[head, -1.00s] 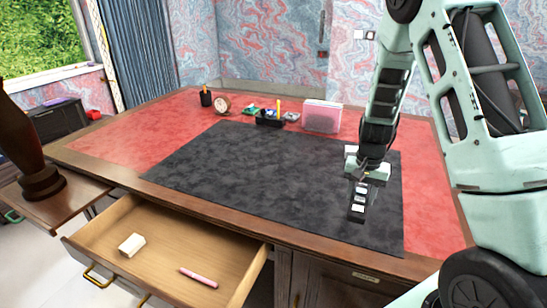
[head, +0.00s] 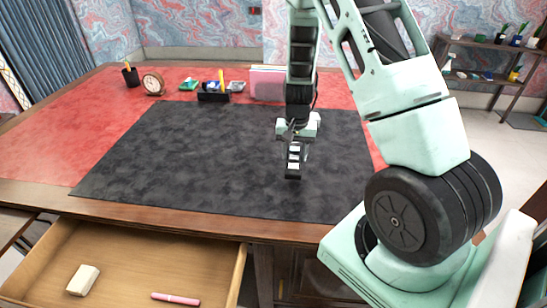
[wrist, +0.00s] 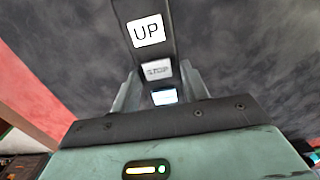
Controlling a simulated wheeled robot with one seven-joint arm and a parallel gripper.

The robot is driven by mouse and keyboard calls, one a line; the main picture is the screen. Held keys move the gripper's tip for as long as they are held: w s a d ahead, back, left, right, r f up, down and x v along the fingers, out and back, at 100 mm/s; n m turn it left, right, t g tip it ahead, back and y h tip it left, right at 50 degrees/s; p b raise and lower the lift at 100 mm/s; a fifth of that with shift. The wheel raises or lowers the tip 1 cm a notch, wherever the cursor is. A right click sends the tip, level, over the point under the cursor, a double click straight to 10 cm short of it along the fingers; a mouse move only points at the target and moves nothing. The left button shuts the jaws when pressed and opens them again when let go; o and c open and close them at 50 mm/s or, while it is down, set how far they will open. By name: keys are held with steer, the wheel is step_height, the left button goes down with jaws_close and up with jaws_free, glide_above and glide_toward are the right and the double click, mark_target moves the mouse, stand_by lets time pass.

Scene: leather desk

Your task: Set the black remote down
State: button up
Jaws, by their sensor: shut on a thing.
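The black remote (head: 293,172) is a slim dark bar with white buttons. My gripper (head: 298,141) is shut on it, over the right part of the black desk mat (head: 190,150). In the wrist view the remote (wrist: 141,12) sticks out beyond my gripper (wrist: 158,92), with buttons marked "UP" and "STOP" and a lower one between the fingers. In the head view the remote hangs down from the fingers. I cannot tell whether its lower end touches the mat.
An open drawer (head: 125,262) at the front left holds a white eraser (head: 83,280) and a pink pen (head: 176,299). Along the back stand a pencil cup (head: 131,75), a clock (head: 153,84), a black organizer (head: 213,97) and a file holder (head: 268,83). The mat's left and middle are clear.

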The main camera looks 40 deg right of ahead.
step_height(320, 180, down, 6)
steer(key=shift+f, duration=0.25)
steer(key=shift+f, duration=0.2)
steer(key=o, duration=1.1)
steer(key=shift+c, duration=0.2)
